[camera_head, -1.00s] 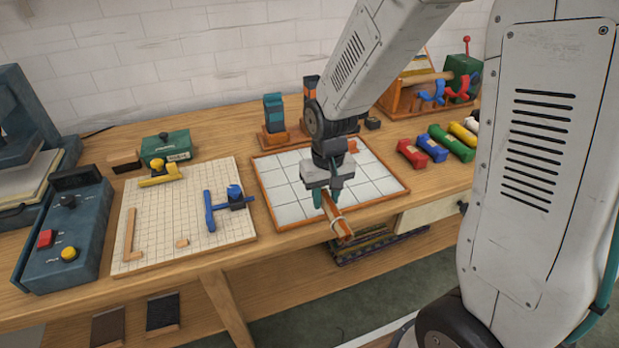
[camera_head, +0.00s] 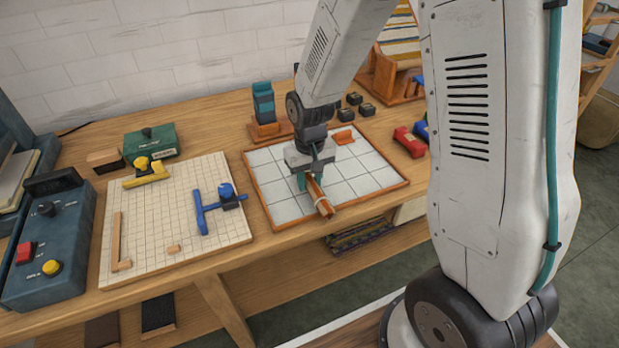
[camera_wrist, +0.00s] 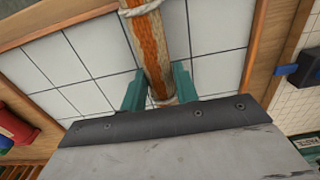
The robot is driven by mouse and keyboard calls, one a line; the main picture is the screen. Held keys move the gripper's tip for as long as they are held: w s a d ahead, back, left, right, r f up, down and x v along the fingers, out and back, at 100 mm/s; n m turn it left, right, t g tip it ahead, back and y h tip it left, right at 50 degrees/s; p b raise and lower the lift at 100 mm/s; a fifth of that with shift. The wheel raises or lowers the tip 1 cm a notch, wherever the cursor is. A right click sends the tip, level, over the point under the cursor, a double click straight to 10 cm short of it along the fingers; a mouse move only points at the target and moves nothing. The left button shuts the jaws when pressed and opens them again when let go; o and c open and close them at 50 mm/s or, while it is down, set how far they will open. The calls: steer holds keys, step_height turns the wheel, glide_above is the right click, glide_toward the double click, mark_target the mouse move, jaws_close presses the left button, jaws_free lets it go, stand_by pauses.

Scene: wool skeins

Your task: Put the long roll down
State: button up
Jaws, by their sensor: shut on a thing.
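The long roll (camera_head: 321,197) is an orange-brown rod with pale string tied round it. My gripper (camera_head: 315,182) is shut on it, with teal fingers on both sides. In the head view the roll slants toward the front edge of the white tiled tray (camera_head: 356,186). In the wrist view the roll (camera_wrist: 150,45) runs up from between the fingers (camera_wrist: 158,92) over white tiles (camera_wrist: 75,55). I cannot tell whether the roll touches the tiles. Its far end is hidden by my gripper.
A small orange piece (camera_head: 344,137) lies at the tray's back. A gridded board (camera_head: 170,225) with blue and yellow tools is on the left. A teal spool stand (camera_head: 264,105) stands behind the tray. Red and blue skeins (camera_head: 409,142) lie on the right. The tray's tiles look mostly clear.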

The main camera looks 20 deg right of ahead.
mark_target(310, 180)
steer(key=shift+f, duration=0.1)
steer(key=o, duration=1)
step_height(310, 180, up, 12)
steer(key=shift+t, duration=0.6)
steer(key=s+d+r, duration=0.1)
steer(key=s+r, duration=0.3)
steer(key=s, duration=0.4)
steer(key=s+d+r, duration=0.1)
steer(key=s+r, duration=0.3)
steer(key=s, duration=0.4)
steer(key=s+d+r, duration=0.1)
steer(key=s+r, duration=0.3)
steer(key=s, duration=0.4)
steer(key=shift+s+r, duration=0.25)
steer(key=shift+o, duration=0.4)
